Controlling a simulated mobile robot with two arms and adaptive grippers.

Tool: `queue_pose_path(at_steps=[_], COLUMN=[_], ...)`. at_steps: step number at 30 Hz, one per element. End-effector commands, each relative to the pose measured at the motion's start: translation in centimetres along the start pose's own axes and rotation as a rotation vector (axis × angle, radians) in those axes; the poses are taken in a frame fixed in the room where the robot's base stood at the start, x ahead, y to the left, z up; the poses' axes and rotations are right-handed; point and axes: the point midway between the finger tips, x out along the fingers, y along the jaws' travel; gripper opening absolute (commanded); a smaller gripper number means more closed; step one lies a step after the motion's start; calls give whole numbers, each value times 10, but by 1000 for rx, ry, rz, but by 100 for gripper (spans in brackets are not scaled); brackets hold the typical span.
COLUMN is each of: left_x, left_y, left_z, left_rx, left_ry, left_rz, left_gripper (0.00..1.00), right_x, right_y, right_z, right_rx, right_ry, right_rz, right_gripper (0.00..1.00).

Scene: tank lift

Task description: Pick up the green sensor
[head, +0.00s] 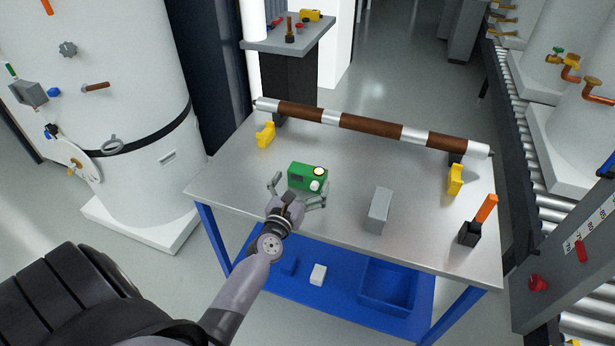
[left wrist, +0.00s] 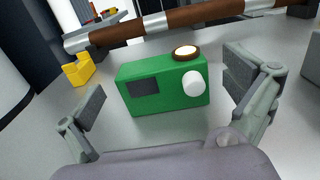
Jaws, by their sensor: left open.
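The green sensor (head: 307,177) is a small green box with a dark screen, a white knob on its front and a round brown-rimmed white part on top. It stands on the grey metal table (head: 345,228). My left gripper (head: 300,191) is open just in front of it, with its fingers spread wide. In the left wrist view the sensor (left wrist: 165,84) sits between and a little beyond the open fingers (left wrist: 170,108), which do not appear to touch it. My right gripper is not in view.
A grey block (head: 378,210) stands to the right. A black holder with an orange-handled tool (head: 470,234) is near the right edge. A blue shelf (head: 335,297) lies below.

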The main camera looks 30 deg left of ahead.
Motion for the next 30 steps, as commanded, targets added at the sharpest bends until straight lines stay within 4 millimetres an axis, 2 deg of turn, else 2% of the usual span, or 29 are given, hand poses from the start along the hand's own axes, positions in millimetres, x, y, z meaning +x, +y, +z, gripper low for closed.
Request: queue_pose_path(at_steps=[6, 9, 17, 30], left_x=[34, 44, 47, 47], left_y=[2, 2, 1, 1], left_z=[1, 0, -1, 0], left_rx=[3, 1, 1, 1], left_ry=[-3, -2, -1, -1], left_rz=[0, 0, 0, 0], left_gripper=[100, 100, 100, 72], right_x=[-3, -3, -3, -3], right_y=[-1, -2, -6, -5], right_z=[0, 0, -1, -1], right_rx=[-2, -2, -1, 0], right_ry=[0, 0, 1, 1], right_rz=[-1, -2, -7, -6], right_gripper=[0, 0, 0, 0])
